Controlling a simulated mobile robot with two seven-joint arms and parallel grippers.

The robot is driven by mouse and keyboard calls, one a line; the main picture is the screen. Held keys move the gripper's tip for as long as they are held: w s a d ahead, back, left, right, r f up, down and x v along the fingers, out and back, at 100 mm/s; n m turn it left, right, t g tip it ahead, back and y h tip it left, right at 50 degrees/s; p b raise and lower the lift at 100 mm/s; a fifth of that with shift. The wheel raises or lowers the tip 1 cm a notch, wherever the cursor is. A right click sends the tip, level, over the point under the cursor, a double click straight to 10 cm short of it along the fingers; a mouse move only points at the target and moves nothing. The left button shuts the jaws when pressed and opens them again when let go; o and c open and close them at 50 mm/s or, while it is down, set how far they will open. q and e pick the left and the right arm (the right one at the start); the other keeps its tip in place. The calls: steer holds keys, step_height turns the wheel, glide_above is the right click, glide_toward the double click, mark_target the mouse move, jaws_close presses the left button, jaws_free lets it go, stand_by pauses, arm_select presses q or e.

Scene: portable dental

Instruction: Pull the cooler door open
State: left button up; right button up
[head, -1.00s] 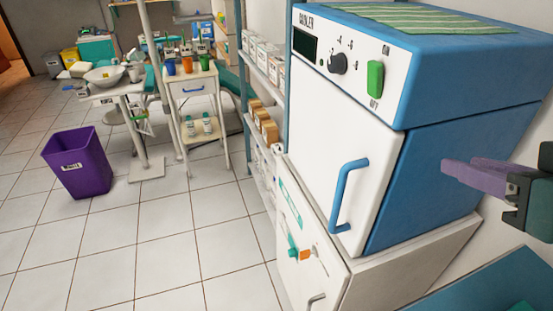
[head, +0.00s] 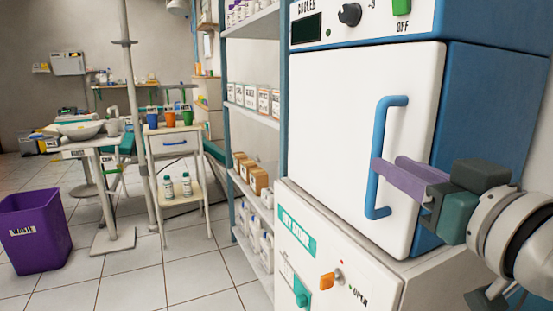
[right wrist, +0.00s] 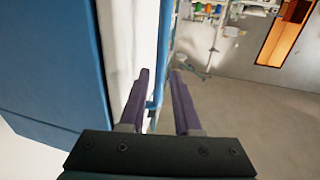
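The cooler (head: 478,110) is a blue box with a white front door (head: 345,140), which looks shut. A blue vertical bar handle (head: 378,200) stands near the door's right edge. My right gripper (head: 386,168) has purple fingers and is at the handle, at about its mid-height. In the right wrist view its two fingers (right wrist: 160,73) are apart, and the blue handle (right wrist: 157,90) shows in the gap between them. I cannot tell whether either finger touches it. My left gripper is not in view.
A purple waste bin (head: 35,235) and small carts stand farther left. Open tiled floor (head: 190,285) lies in front.

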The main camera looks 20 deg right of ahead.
mark_target(373, 155)
steer(key=w, duration=0.2)
steer(key=w+b, duration=0.1)
steer(key=w, duration=0.2)
steer(key=w+d, duration=0.1)
steer(key=w, duration=0.2)
steer(key=shift+w, duration=0.1)
steer(key=shift+c, duration=0.4)
jaws_close()
stand_by(0.8)
